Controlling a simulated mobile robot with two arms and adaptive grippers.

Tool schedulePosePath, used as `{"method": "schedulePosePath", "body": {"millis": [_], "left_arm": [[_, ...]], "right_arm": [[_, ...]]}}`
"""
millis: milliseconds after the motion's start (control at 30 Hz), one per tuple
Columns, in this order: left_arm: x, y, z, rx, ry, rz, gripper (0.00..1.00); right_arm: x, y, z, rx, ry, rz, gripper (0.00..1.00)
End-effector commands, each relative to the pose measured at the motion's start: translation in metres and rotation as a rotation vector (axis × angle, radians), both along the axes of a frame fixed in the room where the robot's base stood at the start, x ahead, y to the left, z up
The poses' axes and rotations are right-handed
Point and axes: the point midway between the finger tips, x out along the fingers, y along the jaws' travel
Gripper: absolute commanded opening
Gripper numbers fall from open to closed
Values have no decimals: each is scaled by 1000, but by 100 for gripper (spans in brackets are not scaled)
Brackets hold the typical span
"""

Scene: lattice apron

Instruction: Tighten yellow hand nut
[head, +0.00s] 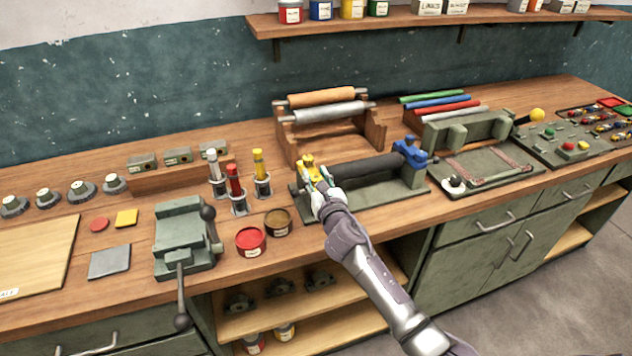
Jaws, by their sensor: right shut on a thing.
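The yellow hand nut (309,163) sits on top of the left end support of a dark roller fixture (365,168) on the workbench. My right gripper (318,181) reaches in from the lower right and is shut on the yellow nut. Its fingers hide part of the nut and the support under it. A blue hand nut (409,143) sits on the fixture's right support. My left gripper does not show.
Red (251,241) and brown (278,222) tins stand left of my gripper, with upright coloured tubes (235,185) behind them. A green vice (184,240) stands further left. A roller rack (325,120) is behind the fixture. A tray (480,170) lies to its right.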

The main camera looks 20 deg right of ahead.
Motion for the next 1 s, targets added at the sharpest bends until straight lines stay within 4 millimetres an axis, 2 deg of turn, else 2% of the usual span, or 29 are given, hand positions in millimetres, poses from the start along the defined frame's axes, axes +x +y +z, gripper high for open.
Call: {"method": "schedulePosePath", "body": {"millis": [33, 200, 1000], "left_arm": [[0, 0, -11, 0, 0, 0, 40], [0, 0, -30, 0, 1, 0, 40], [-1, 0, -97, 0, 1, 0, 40]], "right_arm": [[0, 2, -5, 5, -2, -36, 0], [0, 2, -5, 5, -2, -190, 0], [1, 2, -2, 1, -2, -901, 0]]}}
